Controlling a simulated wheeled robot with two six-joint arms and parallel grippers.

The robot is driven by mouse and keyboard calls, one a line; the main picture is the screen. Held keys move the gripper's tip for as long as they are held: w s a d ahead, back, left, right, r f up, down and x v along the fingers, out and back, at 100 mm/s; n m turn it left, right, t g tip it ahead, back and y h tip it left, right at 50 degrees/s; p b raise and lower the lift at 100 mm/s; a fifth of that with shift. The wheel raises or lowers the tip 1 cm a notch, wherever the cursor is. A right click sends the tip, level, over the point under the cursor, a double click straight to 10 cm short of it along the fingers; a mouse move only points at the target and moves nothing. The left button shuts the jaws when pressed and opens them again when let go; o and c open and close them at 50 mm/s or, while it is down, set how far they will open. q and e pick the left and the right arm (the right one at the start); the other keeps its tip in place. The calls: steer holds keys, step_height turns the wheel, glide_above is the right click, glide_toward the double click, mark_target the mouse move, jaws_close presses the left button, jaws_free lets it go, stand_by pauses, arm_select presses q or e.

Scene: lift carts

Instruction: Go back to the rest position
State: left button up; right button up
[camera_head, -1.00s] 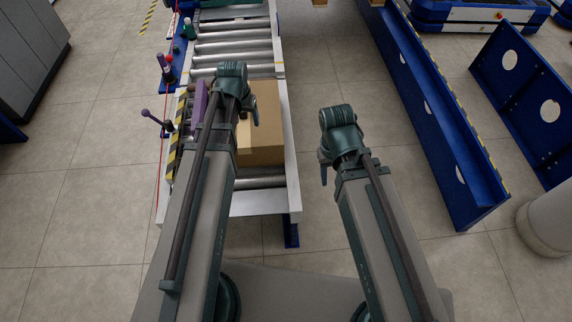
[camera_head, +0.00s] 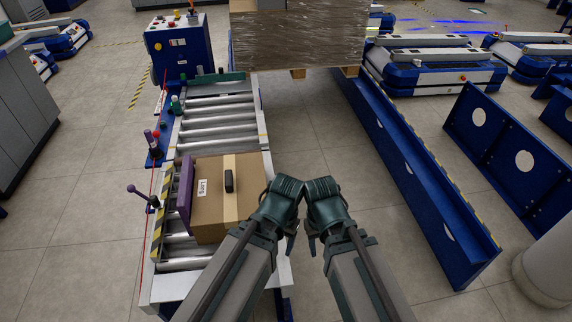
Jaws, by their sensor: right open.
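My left gripper (camera_head: 291,240) and my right gripper (camera_head: 314,242) hang close together at the lower middle of the head view. The dark green wrists nearly touch. Both arms are folded and reach up from the bottom edge. The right gripper is open and nothing shows in it. The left gripper's jaws are mostly hidden by its wrist, so their state is unclear. A cardboard box (camera_head: 207,207) with a white label and a black handle-like piece sits on the roller conveyor (camera_head: 216,128), left of my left wrist. My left arm overlaps its lower right side.
A purple plate (camera_head: 185,188) stands at the box's left side. A wrapped pallet load (camera_head: 297,38) is at the top centre. A blue rail (camera_head: 425,175) with a striped edge runs along the right. A pale round post (camera_head: 548,265) stands lower right. Floor between conveyor and rail is clear.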

step_height(320, 180, up, 15)
steer(key=p, duration=1.4)
steer(key=shift+f, duration=0.1)
